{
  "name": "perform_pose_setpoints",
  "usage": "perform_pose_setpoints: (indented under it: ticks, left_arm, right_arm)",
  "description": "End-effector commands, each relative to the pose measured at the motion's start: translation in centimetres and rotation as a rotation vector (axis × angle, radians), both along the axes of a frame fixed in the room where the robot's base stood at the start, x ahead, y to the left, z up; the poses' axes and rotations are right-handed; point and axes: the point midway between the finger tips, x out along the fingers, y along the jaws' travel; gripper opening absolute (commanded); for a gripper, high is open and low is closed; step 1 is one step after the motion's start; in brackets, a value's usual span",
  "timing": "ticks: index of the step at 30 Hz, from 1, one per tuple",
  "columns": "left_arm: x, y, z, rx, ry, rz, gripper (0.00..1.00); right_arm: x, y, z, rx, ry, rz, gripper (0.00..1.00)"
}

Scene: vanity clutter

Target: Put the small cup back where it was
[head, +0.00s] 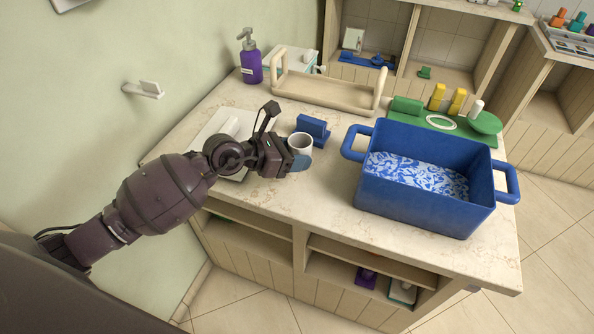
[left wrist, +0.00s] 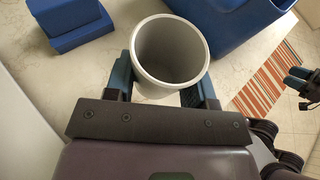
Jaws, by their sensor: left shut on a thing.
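The small cup (head: 300,142) is white-grey and open at the top. My left gripper (head: 298,158) is shut on it, one blue finger on each side of its wall. In the left wrist view the cup (left wrist: 172,52) looks empty and roughly upright. It is over the counter's left-middle part, in front of a blue block-like holder (head: 313,128); I cannot tell whether its base touches the counter. What seems to be my right gripper (left wrist: 301,80) shows small at the right edge of the left wrist view; its jaw state is unclear.
A large blue bin (head: 425,205) with handles stands right of the cup on the marble counter (head: 310,205). A beige wooden rack (head: 325,92) and a purple pump bottle (head: 250,63) stand behind. A white tray (head: 215,128) lies left, partly hidden by my arm. Green and yellow items (head: 437,97) are back right.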

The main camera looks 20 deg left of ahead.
Motion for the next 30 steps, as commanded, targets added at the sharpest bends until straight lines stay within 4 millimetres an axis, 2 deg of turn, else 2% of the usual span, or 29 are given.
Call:
perform_pose_setpoints:
  ticks: [5,13,19,28,29,30]
  left_arm:
    - [0.0,0.0,-1.2,-0.001,0.002,0.0,0.25]
    - [-0.1,0.0,-5.6,0.0,0.006,0.0,0.25]
    - [0.0,0.0,-5.7,-0.001,-0.002,0.0,0.25]
    - [0.0,0.0,-6.1,-0.001,-0.001,0.0,0.25]
    - [0.0,0.0,-6.0,0.0,-0.001,0.0,0.55]
    - [0.0,0.0,-6.0,-0.001,-0.002,0.0,0.61]
  right_arm:
    - [-0.2,-0.2,-0.6,-0.007,0.01,0.006,0.43]
    - [-0.9,-0.3,-2.4,-0.011,0.043,0.01,0.43]
    - [-0.4,-0.1,-1.6,-0.008,0.024,0.011,0.43]
    - [-0.4,0.1,-1.9,-0.001,0.028,0.004,0.43]
    - [-0.4,0.1,-1.8,0.0,0.027,0.004,0.43]
    - [-0.4,0.2,-1.8,0.001,0.027,0.003,0.43]
